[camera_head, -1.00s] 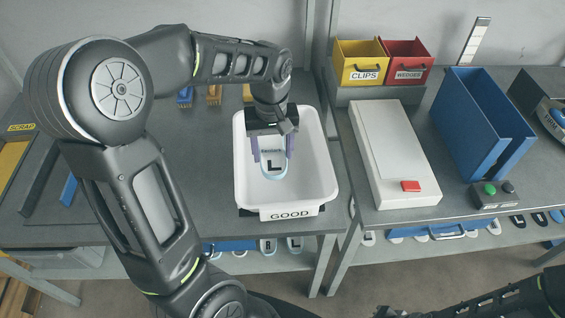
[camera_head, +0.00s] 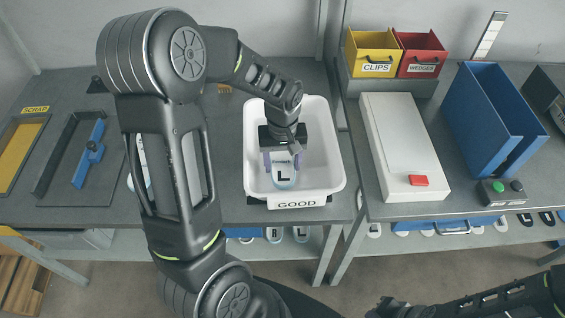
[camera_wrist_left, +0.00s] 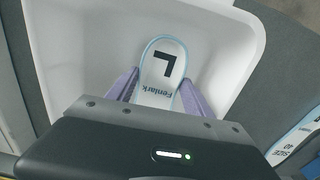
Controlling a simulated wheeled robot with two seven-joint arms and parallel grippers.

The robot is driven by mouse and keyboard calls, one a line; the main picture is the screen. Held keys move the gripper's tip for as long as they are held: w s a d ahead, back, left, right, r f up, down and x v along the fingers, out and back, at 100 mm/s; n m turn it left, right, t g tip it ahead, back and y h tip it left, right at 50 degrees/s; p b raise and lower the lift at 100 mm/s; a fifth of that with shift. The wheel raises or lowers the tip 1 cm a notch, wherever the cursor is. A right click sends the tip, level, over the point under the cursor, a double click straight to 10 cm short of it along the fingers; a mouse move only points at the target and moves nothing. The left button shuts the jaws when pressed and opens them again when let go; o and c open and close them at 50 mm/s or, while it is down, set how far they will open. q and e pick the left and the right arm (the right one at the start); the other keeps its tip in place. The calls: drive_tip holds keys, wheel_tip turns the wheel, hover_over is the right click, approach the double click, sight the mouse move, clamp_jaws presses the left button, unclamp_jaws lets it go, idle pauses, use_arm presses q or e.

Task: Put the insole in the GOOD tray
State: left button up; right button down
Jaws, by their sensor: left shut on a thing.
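The white GOOD tray (camera_head: 334,178) stands on the left table with its label on the front. The insole (camera_head: 285,182), pale with a blue edge and a black L, is inside the tray outline near the front. My left gripper (camera_head: 282,163) is shut on it, with purple fingers on both sides. The left wrist view shows the insole (camera_wrist_left: 160,70) between the fingers over the white tray (camera_wrist_left: 225,50); I cannot tell if it touches the floor. My right gripper (camera_head: 392,308) is at the bottom edge, its jaws unclear.
A yellow SCRAP tray (camera_head: 18,148) and a dark tray with a blue tool (camera_head: 90,155) lie at left. On the right table are a white box with a red button (camera_head: 400,145), a blue holder (camera_head: 490,120), and CLIPS (camera_head: 372,55) and WEDGES (camera_head: 420,55) bins.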

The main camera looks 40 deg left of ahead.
use_arm(q)
drive_tip(key=shift+f, duration=0.4)
drive_tip(key=shift+f, duration=0.15)
drive_tip(key=o, duration=1.4)
drive_tip(key=shift+c, duration=0.2)
wheel_tip(320, 180, up, 12)
drive_tip(key=b, duration=0.1)
drive_tip(key=shift+r, duration=0.2)
